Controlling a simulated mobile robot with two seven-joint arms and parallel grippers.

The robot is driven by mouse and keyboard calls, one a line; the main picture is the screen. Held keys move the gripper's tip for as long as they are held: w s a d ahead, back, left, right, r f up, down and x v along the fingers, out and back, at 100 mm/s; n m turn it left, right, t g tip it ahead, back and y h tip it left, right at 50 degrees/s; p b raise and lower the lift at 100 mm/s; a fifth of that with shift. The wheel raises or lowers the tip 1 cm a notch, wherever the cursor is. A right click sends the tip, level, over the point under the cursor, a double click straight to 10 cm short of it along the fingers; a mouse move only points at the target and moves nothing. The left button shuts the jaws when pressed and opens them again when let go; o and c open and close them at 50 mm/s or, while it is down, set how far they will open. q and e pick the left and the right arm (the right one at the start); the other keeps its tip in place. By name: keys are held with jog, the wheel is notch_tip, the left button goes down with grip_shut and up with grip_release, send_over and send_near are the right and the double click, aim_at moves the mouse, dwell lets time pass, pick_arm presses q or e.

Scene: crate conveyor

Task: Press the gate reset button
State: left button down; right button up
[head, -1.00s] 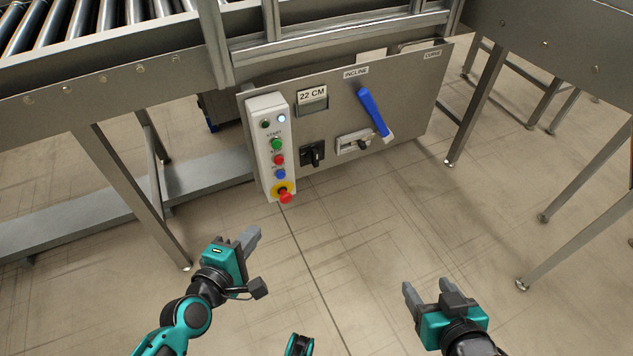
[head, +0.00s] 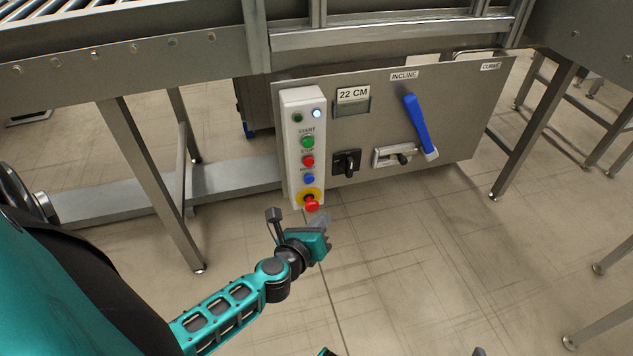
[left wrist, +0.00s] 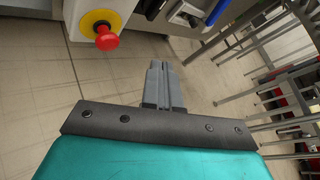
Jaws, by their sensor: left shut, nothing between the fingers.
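The white control box (head: 290,150) hangs on the left of a grey panel. Its blue button (head: 309,179) sits under a small label that seems to read RESET, below the green START button (head: 307,141) and red STOP button (head: 307,161). A red mushroom button on a yellow ring (head: 312,205) is lowest; it also shows in the left wrist view (left wrist: 106,40). My left gripper (head: 323,219) is shut and empty, just below the mushroom button in the head view, apart from it in the wrist view.
Right of the box are a black rotary switch (head: 346,163), a 22 CM display (head: 352,107) and a blue lever (head: 416,122) under INCLINE. A conveyor frame (head: 130,55) runs above; its metal legs stand left and right. The floor before the panel is clear.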

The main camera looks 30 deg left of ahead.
pick_arm(q)
jog(key=w+a, duration=0.5)
jog(key=a, duration=0.1)
jog(key=shift+w+a, duration=0.35)
jog(key=shift+w, duration=0.05)
dwell(2.2)
jog(key=shift+w+a, duration=0.25)
jog(key=shift+a, duration=0.05)
jog(key=shift+w+a, duration=0.3)
jog(key=shift+a, duration=0.1)
dwell(0.9)
jog(key=shift+s+d, duration=0.1)
jog(key=shift+d, duration=0.05)
jog(key=shift+s+d, duration=0.45)
jog(key=shift+d, duration=0.1)
jog(key=shift+s+d+p, duration=0.4)
jog(key=shift+s+d, duration=1.25)
jog(key=shift+d, duration=0.25)
